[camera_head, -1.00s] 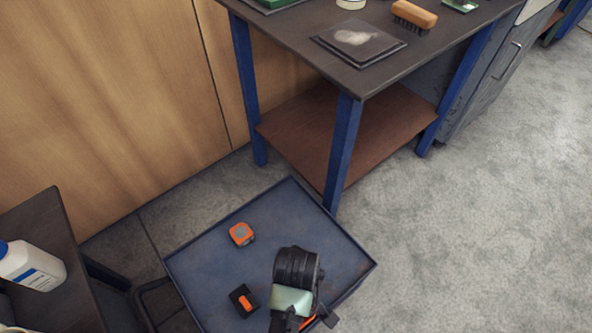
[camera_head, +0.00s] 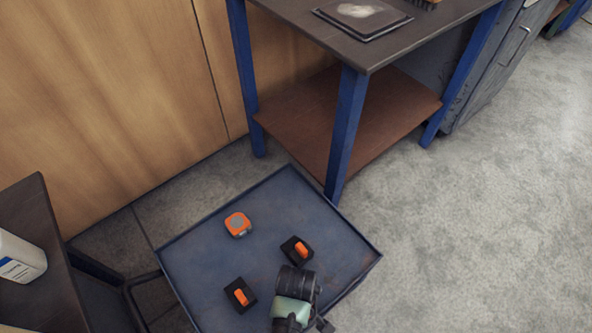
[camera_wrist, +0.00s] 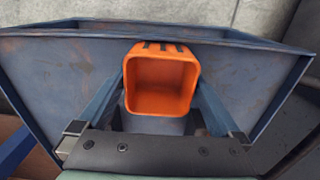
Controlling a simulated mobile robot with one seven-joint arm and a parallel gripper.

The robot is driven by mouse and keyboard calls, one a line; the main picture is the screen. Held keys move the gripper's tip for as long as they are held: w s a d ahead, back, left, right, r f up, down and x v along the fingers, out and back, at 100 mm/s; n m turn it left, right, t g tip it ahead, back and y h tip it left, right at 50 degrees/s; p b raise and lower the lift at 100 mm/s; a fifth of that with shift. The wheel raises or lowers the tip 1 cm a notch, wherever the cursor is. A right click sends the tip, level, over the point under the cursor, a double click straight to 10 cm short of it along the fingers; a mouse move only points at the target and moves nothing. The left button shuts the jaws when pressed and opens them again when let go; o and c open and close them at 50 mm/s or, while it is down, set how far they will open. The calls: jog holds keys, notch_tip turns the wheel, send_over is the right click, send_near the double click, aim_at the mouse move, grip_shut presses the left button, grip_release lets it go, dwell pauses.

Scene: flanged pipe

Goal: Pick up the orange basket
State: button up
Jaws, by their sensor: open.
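The orange basket (camera_wrist: 162,82) is an open, square-mouthed box with dark slots along its far rim. In the wrist view it sits on the blue tray-topped table (camera_wrist: 55,75), mouth facing the camera. My gripper (camera_wrist: 161,98) is open, with one finger at the basket's left side and the other at its right. The fingertips look very close to the basket walls; I cannot tell whether they touch. In the head view my arm covers the lower part of the tray (camera_head: 190,270), and the basket cannot be seen there.
On the tray lie an orange and grey tape-measure-like object (camera_head: 238,224) and two black blocks with orange tops, one nearer the middle (camera_head: 297,250) and one to the left (camera_head: 240,295). A workbench (camera_head: 375,40) stands behind. A dark table with a white bottle (camera_head: 20,258) is at left.

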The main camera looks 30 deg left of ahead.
jog(key=shift+f, duration=0.8)
jog(key=shift+c, duration=0.2)
jog(key=c, duration=0.9)
jog(key=shift+c, duration=0.3)
jog(key=shift+r, duration=0.2)
